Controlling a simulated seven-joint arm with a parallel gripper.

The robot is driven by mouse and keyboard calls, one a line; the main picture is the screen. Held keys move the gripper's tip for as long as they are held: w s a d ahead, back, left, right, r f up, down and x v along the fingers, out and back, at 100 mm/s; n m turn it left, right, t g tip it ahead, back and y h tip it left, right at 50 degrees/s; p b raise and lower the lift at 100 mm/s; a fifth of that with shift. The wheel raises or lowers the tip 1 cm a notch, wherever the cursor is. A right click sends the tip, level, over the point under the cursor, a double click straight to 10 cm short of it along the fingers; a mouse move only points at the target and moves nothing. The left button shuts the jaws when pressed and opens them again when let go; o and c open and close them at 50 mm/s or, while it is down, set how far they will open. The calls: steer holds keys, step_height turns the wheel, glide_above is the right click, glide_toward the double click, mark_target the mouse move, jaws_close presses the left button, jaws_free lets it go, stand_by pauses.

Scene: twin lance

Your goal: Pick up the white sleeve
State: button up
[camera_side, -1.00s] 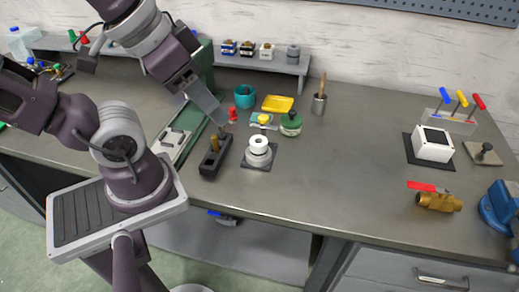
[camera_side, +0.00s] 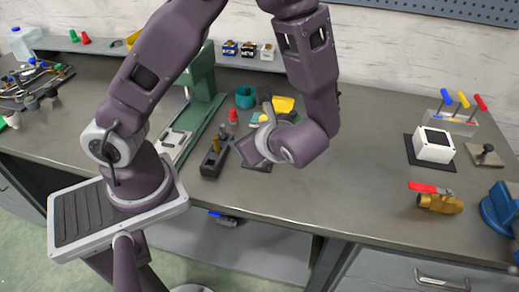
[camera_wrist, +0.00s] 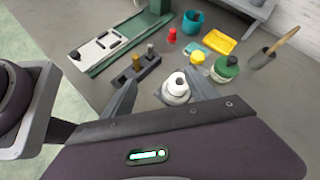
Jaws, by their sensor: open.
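The white sleeve (camera_wrist: 178,82) is a short white ring-shaped piece with a dark centre hole. It sits upright on a round pale holder in the wrist view. In the side view my arm hides it. My gripper (camera_wrist: 161,77) is open and empty, with one finger on each side of the sleeve in the wrist view. The fingers appear above and short of the sleeve; no contact shows. In the side view my wrist hangs over the holder's spot.
A dark block (camera_wrist: 134,76) with a brass pin and a grey pin stands left of the holder. Behind are a red piece (camera_wrist: 172,36), a teal cup (camera_wrist: 193,22), a yellow tray (camera_wrist: 218,42) and a green-capped jar (camera_wrist: 225,68).

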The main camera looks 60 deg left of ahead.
steer(key=w+f+m+t, duration=0.1)
steer(key=f+m, duration=0.1)
steer(key=w+d+f+m+t+y, duration=0.1)
steer(key=f+m, duration=0.1)
steer(key=w+f+m+t, duration=0.1)
steer(key=f+m, duration=0.1)
steer(key=shift+w+d+y, duration=0.15)
steer(key=shift+w+y, duration=0.05)
steer(key=shift+y, duration=0.2)
steer(key=shift+w+a+f+t, duration=0.15)
steer(key=shift+a+f+t, duration=0.1)
steer(key=shift+f+t, duration=0.05)
steer(key=x, duration=0.6)
steer(key=shift+s+a, duration=0.25)
steer(key=shift+a, duration=0.1)
jaws_close()
steer(key=shift+r, duration=0.1)
